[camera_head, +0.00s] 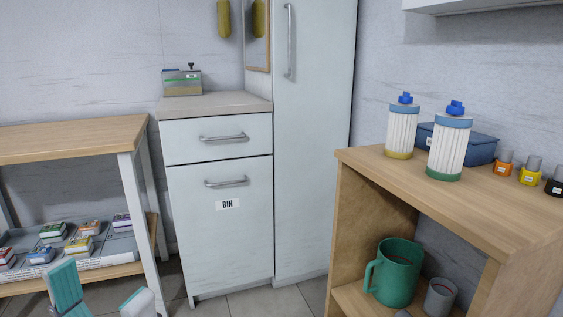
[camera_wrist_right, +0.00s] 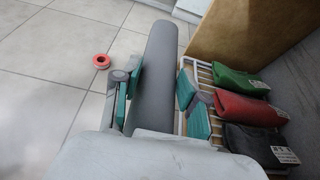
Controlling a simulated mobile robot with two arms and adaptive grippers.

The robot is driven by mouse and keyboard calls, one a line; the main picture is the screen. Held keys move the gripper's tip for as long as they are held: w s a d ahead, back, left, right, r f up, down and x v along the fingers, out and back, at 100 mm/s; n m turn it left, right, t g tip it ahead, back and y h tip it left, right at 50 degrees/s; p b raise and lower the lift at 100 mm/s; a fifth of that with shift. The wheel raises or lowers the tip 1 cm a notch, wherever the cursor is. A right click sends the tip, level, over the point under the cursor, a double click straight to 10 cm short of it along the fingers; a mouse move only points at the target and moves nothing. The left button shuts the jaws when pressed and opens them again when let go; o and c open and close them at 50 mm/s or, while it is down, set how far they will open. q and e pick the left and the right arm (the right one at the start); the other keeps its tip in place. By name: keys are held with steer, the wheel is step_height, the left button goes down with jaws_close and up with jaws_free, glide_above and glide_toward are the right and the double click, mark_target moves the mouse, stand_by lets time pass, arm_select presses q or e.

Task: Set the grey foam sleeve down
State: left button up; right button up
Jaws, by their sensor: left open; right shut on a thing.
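The grey foam sleeve (camera_wrist_right: 158,60) is a long plain grey cylinder in the right wrist view. My right gripper (camera_wrist_right: 160,92) is shut on it, with teal finger pads on either side. The sleeve's near end is hidden behind the gripper's body, and what lies under it cannot be told. The sleeve does not show in the head view. My left gripper (camera_head: 101,299) is at the bottom left of the head view, its fingers apart and nothing seen between them; its lower part is cut off.
A wire rack with green (camera_wrist_right: 240,82), red (camera_wrist_right: 248,107) and dark (camera_wrist_right: 258,143) pouches stands right of the sleeve. A red tape ring (camera_wrist_right: 101,61) lies on the tiled floor. A wooden shelf unit (camera_head: 343,215) holds filter cartridges and a green mug (camera_head: 398,273).

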steer(key=d+r+m+h, duration=0.2)
steer(key=r, duration=1.2)
steer(key=d+r+m+h, duration=0.2)
steer(key=d+r, duration=0.1)
steer(key=r, duration=1.1)
steer(key=shift+t+h, duration=0.3)
